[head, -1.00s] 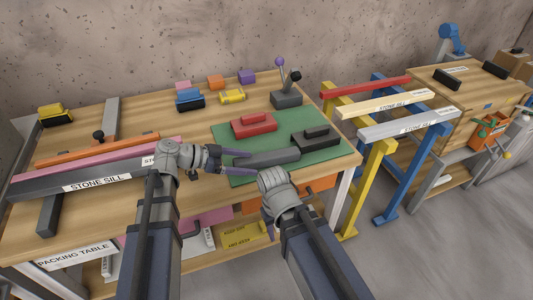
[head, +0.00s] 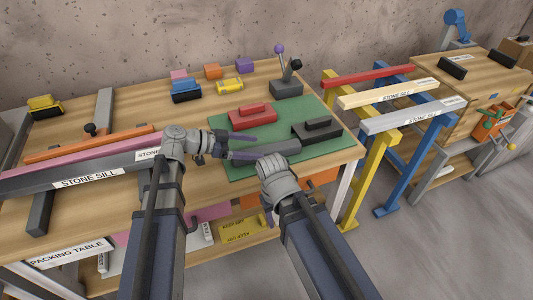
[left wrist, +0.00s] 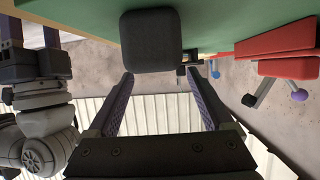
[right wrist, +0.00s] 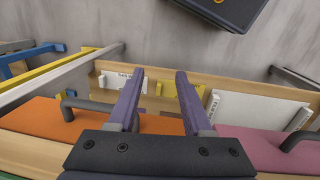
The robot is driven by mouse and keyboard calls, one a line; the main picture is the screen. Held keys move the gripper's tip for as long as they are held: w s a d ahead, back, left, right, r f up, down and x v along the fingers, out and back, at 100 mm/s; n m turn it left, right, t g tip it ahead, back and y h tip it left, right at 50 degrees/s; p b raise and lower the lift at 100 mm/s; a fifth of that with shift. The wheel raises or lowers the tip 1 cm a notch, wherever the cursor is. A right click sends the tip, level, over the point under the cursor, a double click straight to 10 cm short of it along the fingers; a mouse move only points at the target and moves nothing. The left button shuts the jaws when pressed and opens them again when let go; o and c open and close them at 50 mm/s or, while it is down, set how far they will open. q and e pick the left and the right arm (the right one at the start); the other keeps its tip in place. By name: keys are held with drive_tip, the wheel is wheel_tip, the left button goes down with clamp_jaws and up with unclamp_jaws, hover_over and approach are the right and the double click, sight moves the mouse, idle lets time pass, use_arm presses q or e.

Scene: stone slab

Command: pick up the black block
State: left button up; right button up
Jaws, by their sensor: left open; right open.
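A black block (head: 317,131) with a raised grip on top lies on the green mat (head: 228,171), near its right edge. A dark grey bar (head: 277,147) lies in front of it on the mat. My left gripper (head: 256,147) is open, its purple fingers pointing right at the bar's left end. In the left wrist view a dark square end face (left wrist: 151,40), apparently the bar's, shows beyond and above the open fingers (left wrist: 160,84). My right gripper (right wrist: 160,75) is open and empty, low in front of the table edge.
A red block (head: 252,116) lies behind the bar on the mat. A grey lever box (head: 286,88) stands behind. Long stone sills (head: 115,172) lie at left. Coloured trestles (head: 372,150) stand to the right. Below the tabletop are an orange panel (right wrist: 40,120) and a pink panel (right wrist: 250,150).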

sight(267, 148)
use_arm(q)
drive_tip(key=b+x, duration=0.2)
drive_tip(key=x, duration=0.3)
drive_tip(key=shift+d, duration=0.15)
drive_tip(key=shift+r, duration=0.15)
clamp_jaws()
idle(0.4)
wheel_tip(267, 148, up, 10)
drive_tip(key=p, duration=1)
